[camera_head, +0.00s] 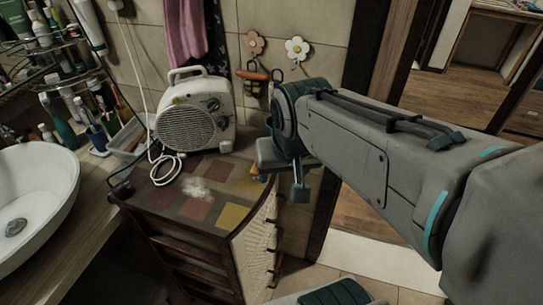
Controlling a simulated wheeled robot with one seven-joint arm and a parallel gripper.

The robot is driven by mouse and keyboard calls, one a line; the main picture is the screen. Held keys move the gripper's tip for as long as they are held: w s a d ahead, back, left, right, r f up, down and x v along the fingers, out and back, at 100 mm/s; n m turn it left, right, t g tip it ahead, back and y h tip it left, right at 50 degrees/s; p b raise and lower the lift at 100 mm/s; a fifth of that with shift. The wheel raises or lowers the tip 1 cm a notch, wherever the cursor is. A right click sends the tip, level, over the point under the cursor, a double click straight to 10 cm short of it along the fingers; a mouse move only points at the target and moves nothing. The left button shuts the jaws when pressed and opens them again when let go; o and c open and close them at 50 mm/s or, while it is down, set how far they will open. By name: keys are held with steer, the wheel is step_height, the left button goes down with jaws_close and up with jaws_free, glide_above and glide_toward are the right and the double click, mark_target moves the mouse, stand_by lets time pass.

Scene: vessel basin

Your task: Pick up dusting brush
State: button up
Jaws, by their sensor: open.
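My gripper (282,182) is at the end of my arm, over the right back corner of the low cabinet. Its fingers are apart and point down. A small orange-tan thing (255,170) lies on the cabinet top just left of the fingers. It may be part of the dusting brush, but most of it is hidden behind my gripper, so I cannot tell. A patch of white powder (197,188) lies on the cabinet's patterned top (190,209). I see no other clear brush on that top.
A white fan heater (196,115) with a coiled cord stands at the cabinet's back. A white basin (35,195) and a rack of bottles (62,60) are at left. Flower hooks (297,49) and a brown holder (252,76) hang on the tiled wall. A doorway opens at right.

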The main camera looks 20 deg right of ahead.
steer(key=w+f+m+t+b, duration=0.15)
steer(key=w+m+b, duration=0.35)
steer(key=w, duration=0.7)
steer(key=shift+m+h, duration=0.3)
steer(key=x, duration=0.8)
steer(key=shift+w+a, duration=0.1)
steer(key=shift+p+x, duration=0.6)
steer(key=shift+x, duration=2.4)
steer(key=c, duration=1.1)
